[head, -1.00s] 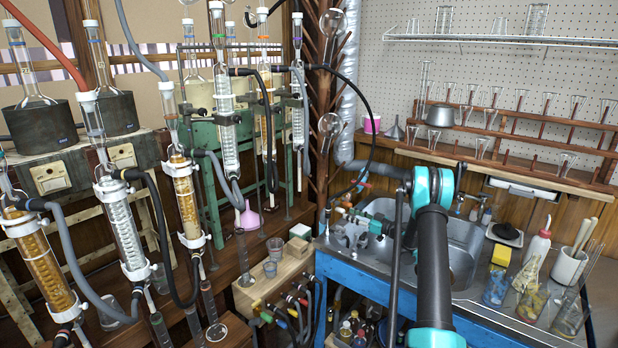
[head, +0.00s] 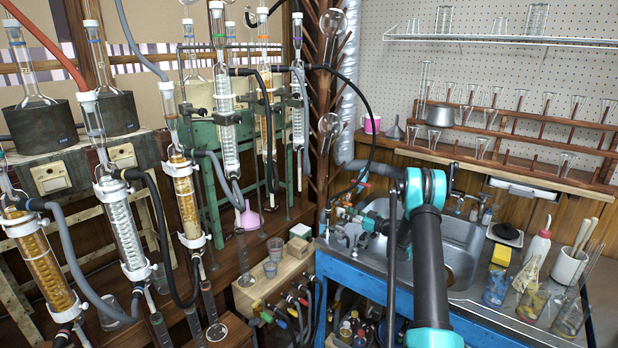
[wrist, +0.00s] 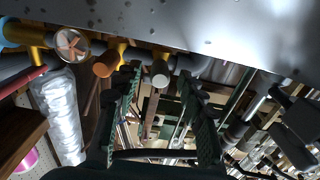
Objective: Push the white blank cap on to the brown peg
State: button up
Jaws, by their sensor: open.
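A pale, whitish round end that looks like the white blank cap (wrist: 161,75) shows in the wrist view between my fingertips. An orange-brown round end (wrist: 105,67), which may be the brown peg, sticks out just left of my left finger. Which peg lies behind the pale end is hidden. My gripper (wrist: 160,82) is open, one dark green finger on each side of the pale end; I cannot tell whether they touch it.
A grey metal surface (wrist: 225,25) runs close above the fingertips in the wrist view. A fitting with a round spoked face (wrist: 72,45) is at left, near the silver duct (wrist: 62,115). The sink (head: 462,250) and glassware racks lie to the right in the head view.

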dwell(0.4)
grip_shut()
jog(key=shift+s+d, duration=0.1)
jog(key=shift+d, duration=0.05)
jog(key=shift+v, duration=2.85)
